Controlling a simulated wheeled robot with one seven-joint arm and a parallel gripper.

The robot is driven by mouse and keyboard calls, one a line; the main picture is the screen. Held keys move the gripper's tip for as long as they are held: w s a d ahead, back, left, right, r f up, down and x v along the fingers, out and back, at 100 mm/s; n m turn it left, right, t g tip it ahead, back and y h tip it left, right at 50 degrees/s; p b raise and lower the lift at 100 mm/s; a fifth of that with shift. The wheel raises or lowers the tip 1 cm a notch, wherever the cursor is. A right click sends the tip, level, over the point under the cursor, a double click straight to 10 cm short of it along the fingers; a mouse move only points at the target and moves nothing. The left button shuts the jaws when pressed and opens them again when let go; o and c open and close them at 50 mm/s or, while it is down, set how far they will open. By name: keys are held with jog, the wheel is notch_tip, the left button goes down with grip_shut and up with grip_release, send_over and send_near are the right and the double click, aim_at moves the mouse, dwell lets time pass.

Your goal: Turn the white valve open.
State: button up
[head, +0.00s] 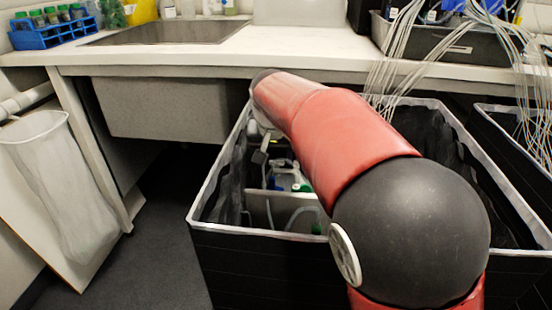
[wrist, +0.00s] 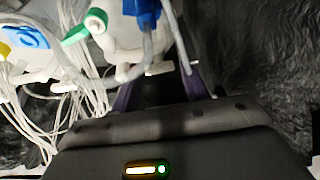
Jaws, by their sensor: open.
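In the wrist view, my gripper (wrist: 157,82) is open, with its two purple fingers pointing up the picture and spread apart. A white valve part (wrist: 158,68) shows at the fingertips, between or just beyond them; I cannot tell whether they touch it. In the head view, the white, blue and green fittings (head: 290,181) sit low inside a black bin (head: 250,262). My red arm reaches over the bin and hides part of them; the fingertips are not clear there.
Loose white tubes (wrist: 85,100) hang left of my gripper, and a grey tube (wrist: 178,40) passes close to the right finger. Dark crumpled lining (wrist: 250,55) lies at right. The bin's pale rim (head: 262,231) surrounds my arm. A white counter (head: 220,62) with a sink stands behind.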

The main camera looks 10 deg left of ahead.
jog(key=shift+x, duration=0.85)
jog(key=c, duration=0.7)
